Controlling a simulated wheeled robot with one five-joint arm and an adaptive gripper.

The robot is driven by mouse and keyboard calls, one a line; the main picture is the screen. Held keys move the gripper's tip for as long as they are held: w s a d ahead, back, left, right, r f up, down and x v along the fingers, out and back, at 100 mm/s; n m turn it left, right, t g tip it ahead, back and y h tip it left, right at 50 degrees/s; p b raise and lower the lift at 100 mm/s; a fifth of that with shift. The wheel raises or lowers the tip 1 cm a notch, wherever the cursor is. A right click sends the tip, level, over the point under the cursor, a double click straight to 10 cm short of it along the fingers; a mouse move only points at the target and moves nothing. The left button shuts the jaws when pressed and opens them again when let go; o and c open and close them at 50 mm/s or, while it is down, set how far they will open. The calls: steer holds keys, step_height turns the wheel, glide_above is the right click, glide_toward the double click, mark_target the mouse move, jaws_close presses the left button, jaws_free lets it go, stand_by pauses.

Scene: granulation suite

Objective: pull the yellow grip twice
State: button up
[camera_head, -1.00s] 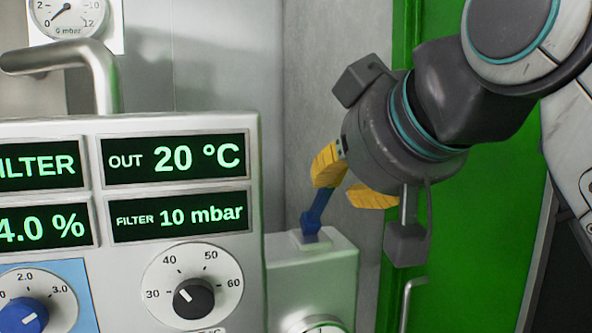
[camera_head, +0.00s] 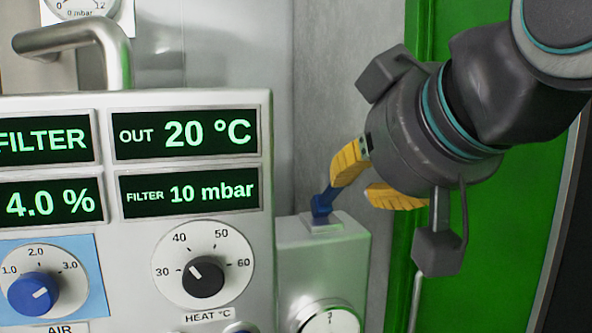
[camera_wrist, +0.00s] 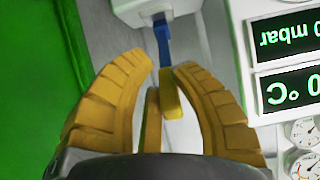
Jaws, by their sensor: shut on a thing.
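The yellow grip (camera_wrist: 171,95) is on the end of a blue lever (camera_wrist: 162,42) in the wrist view. In the head view the blue lever (camera_head: 324,201) rises from a pale block (camera_head: 322,221) on a grey housing and leans to the right; the grip is mostly hidden by my fingers there. My gripper (camera_wrist: 166,70), with its ribbed yellow fingers, is shut on the yellow grip, one finger on each side. In the head view my gripper (camera_head: 365,178) comes in from the upper right.
A control panel (camera_head: 140,240) with green displays and knobs stands close on the left. A metal bar handle (camera_head: 75,38) is above it. A green door (camera_head: 510,215) lies behind my arm, with a pale wall between.

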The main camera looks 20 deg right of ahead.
steer(key=shift+f, duration=0.1)
steer(key=shift+s+f+b, duration=0.35)
steer(key=shift+f+b, duration=0.25)
steer(key=shift+f, duration=0.05)
steer(key=shift+s+f+b, duration=0.35)
steer(key=shift+f+b, duration=0.25)
steer(key=shift+c, duration=0.2)
steer(key=o, duration=1.1)
steer(key=shift+a+r, duration=0.1)
steer(key=shift+a, duration=0.25)
steer(key=shift+d+r, duration=0.1)
